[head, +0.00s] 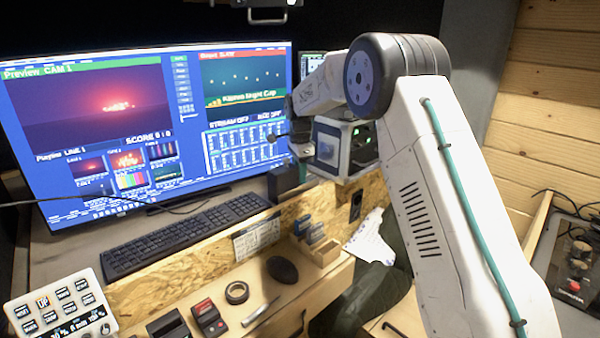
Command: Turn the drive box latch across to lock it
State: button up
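A small light-grey box with dark sides and green lights (345,148) stands beyond my arm, right of the monitor; it looks like the drive box. A round grey spot (325,151) shows on its front face, but I cannot make out the latch or how it is turned. My arm rises from the lower right, bends at the top, and reaches left and away. My gripper (285,136) is small and dark at the arm's far end, at the left side of the box. I cannot tell whether it touches the box or whether its fingers are apart.
A large monitor (100,120) and keyboard (185,235) fill the left. A lower wooden shelf holds a tape roll (237,292), a mouse (282,269) and small devices (209,318). A dark chair (370,300) stands below the box. A control panel (575,270) is at right.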

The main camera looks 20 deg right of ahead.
grip_shut()
jog(key=shift+m, duration=1.5)
grip_release()
